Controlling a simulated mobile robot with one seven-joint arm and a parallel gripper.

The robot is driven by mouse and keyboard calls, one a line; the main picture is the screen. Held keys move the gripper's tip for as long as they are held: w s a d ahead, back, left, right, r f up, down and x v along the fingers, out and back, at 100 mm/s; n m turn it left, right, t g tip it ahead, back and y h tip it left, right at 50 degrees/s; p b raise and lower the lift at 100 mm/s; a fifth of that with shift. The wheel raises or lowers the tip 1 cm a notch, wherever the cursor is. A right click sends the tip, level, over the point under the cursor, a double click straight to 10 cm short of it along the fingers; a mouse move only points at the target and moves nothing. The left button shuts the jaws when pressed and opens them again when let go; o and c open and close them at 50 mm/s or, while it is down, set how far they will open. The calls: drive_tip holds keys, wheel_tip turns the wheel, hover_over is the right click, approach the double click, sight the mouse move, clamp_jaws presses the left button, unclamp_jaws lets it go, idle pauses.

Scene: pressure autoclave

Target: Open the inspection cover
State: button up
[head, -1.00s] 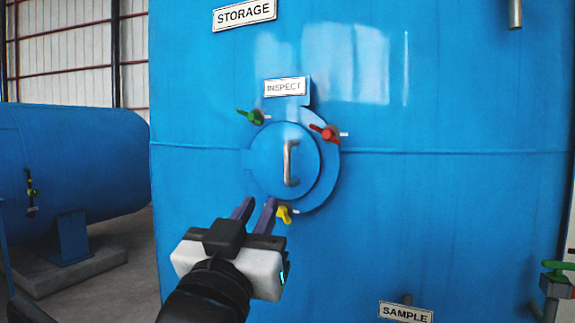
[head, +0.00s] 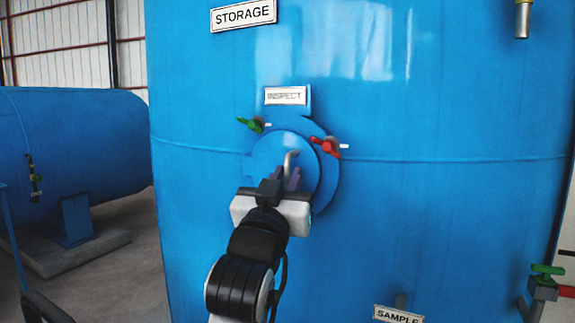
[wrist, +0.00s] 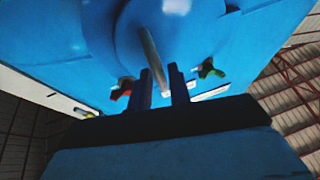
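The round blue inspection cover (head: 265,152) is closed on the tank under the INSPECT label (head: 286,96). Its metal bar handle (head: 289,158) is partly hidden by my gripper (head: 286,180), which is in front of the cover. In the wrist view the handle (wrist: 150,50) runs down towards the gap between my fingers (wrist: 161,88). The fingers are apart, with a gap beside the bar; contact cannot be told. A green clamp knob (head: 254,124) is at the cover's upper left and a red one (head: 327,146) at its upper right. The yellow knob is hidden in the head view.
The blue storage tank (head: 430,200) fills the middle and right. A SAMPLE label (head: 398,315) and a green-handled valve (head: 546,272) are low at the right. A pipe end (head: 522,20) juts out above. Another blue tank (head: 85,140) lies at the left, with bare floor between.

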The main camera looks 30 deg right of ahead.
drive_tip(key=shift+w+d+r, duration=0.25)
drive_tip(key=shift+w+d, duration=0.15)
drive_tip(key=shift+d, duration=0.05)
clamp_jaws()
drive_tip(key=shift+w+a, duration=0.1)
drive_tip(key=shift+a, duration=0.1)
